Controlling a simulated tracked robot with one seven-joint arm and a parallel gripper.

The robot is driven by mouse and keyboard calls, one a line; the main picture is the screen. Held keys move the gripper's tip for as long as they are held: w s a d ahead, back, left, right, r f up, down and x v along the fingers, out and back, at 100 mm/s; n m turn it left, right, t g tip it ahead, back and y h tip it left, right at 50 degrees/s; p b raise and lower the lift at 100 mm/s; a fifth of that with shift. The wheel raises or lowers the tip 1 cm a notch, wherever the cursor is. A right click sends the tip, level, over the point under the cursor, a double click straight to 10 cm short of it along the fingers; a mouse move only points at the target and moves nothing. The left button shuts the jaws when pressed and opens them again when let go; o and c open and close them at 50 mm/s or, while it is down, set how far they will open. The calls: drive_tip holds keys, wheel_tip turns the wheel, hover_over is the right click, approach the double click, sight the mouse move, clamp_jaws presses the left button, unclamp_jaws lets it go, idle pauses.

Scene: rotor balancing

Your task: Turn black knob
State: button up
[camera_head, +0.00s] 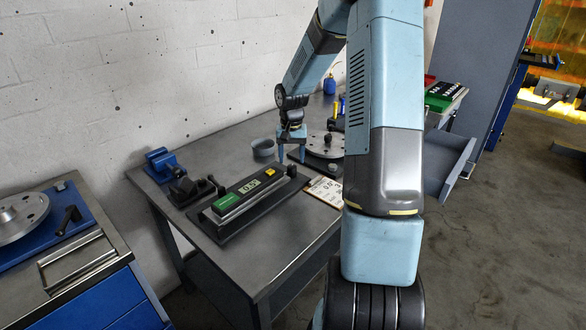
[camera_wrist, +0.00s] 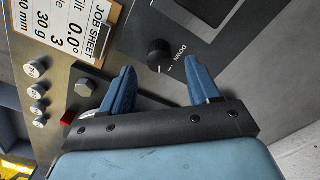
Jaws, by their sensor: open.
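The black knob (camera_wrist: 160,55) sits on a grey panel (camera_wrist: 138,32) in the wrist view, with the white word DOWN and a small mark beside it. My gripper (camera_wrist: 161,68) is open, its two blue fingers pointing toward the knob. The knob shows between and slightly beyond the fingertips, with a gap on each side. I cannot tell whether the fingers are level with it. In the head view my gripper (camera_head: 291,158) points down over the bench, near the right end of the digital level (camera_head: 250,187). I cannot make out the knob there.
A job sheet (camera_wrist: 65,28), a hex bolt (camera_wrist: 85,87) and several silver weights (camera_wrist: 36,92) lie left of the gripper in the wrist view. A rotor disc (camera_head: 325,144) stands close right of my gripper, a grey cup (camera_head: 263,149) to its left. The front bench top (camera_head: 285,232) is clear.

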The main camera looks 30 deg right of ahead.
sight(291, 166)
drive_tip(key=shift+f, duration=2.6)
drive_tip(key=c, duration=1)
